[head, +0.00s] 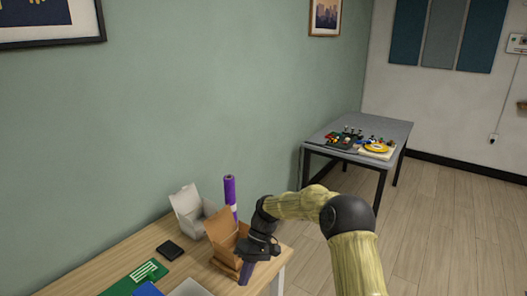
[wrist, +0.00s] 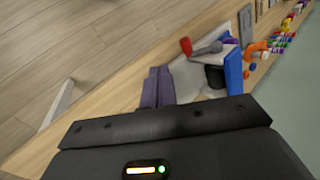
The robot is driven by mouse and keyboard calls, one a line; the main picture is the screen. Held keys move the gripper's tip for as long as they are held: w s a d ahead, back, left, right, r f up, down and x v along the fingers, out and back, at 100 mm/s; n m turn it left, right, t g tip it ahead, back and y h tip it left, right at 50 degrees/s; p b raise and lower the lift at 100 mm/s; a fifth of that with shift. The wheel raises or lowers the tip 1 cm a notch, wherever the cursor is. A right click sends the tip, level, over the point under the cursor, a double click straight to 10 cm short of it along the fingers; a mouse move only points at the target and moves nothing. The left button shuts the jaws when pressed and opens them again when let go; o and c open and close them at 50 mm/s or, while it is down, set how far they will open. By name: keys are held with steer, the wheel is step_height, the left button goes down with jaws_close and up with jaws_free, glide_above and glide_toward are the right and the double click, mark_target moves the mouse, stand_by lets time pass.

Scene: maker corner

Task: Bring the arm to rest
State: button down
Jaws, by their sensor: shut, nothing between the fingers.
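My gripper (head: 244,272) hangs fingers-down at the right end of the wooden table, in front of the open brown cardboard box. Its two purple fingers show close together in the wrist view (wrist: 158,87), shut with nothing between them. My arm reaches in from the lower right of the head view, bent at a dark elbow. I cannot tell whether the fingertips touch the tabletop.
The wooden table (head: 147,243) holds the brown box (head: 221,226), a white open box (head: 188,207), a purple cylinder (head: 230,190), a black square item (head: 170,250) and a green board (head: 122,286). A grey table (head: 390,128) with small parts stands farther back. The floor at right is clear.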

steer(key=s+d+r+m+t+h+p, duration=0.2)
steer(key=s+d+r+m+t, duration=0.2)
steer(key=s+d, duration=0.5)
steer(key=s+d+r+m+t+h+p, duration=0.2)
steer(key=s+d+r+m+t, duration=0.2)
steer(key=s+d+r, duration=0.3)
steer(key=s+d, duration=0.3)
steer(key=d, duration=0.1)
steer(key=shift+d+r, duration=0.25)
steer(key=shift+d, duration=0.05)
